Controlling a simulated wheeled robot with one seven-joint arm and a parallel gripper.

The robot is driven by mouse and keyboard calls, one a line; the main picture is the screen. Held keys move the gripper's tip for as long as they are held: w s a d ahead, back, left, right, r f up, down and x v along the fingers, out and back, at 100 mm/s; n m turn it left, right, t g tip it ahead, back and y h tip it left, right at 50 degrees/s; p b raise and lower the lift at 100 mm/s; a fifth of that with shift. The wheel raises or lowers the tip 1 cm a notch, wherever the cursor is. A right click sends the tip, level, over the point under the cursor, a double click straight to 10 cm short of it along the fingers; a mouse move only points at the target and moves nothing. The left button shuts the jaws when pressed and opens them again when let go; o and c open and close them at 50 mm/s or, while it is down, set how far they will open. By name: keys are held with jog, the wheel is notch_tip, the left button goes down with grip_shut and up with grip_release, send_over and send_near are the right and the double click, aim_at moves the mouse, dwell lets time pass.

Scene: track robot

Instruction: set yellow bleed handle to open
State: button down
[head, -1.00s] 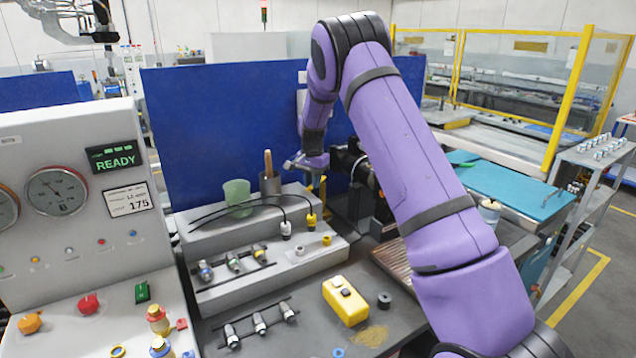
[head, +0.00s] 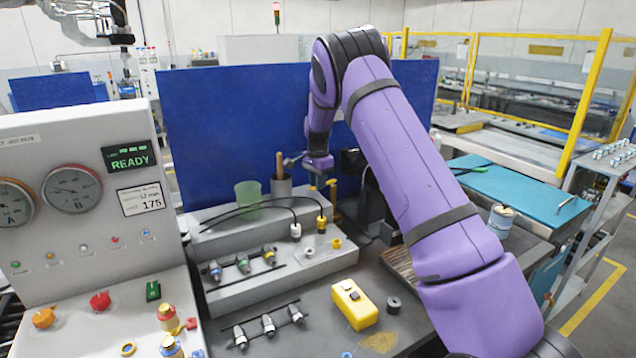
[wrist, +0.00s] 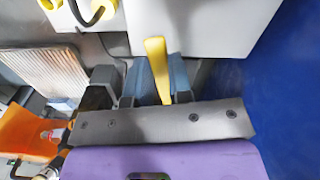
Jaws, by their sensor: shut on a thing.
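The yellow bleed handle (wrist: 154,48) is a flat yellow bar in the wrist view, running between my two blue-grey fingers. My gripper (wrist: 157,72) is shut on it, one finger on each side. In the head view the handle (head: 333,186) shows as a small yellow piece beyond the grey stepped block. My gripper (head: 320,180) is there at the end of my purple arm, small and partly hidden. The valve body under the handle and any open or shut marking cannot be made out.
A blue panel (head: 240,125) stands close behind my gripper. The grey stepped block (head: 225,290) carries cables, connectors, a green cup (head: 248,194) and a grey holder (head: 281,187). A yellow box (head: 352,304) and a dark ring (head: 393,305) lie on the bench in front.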

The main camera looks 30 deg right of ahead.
jog(key=shift+r, duration=0.1)
jog(key=c, duration=1)
grip_release()
notch_tip(320, 180, up, 11)
jog(key=shift+f, duration=0.15)
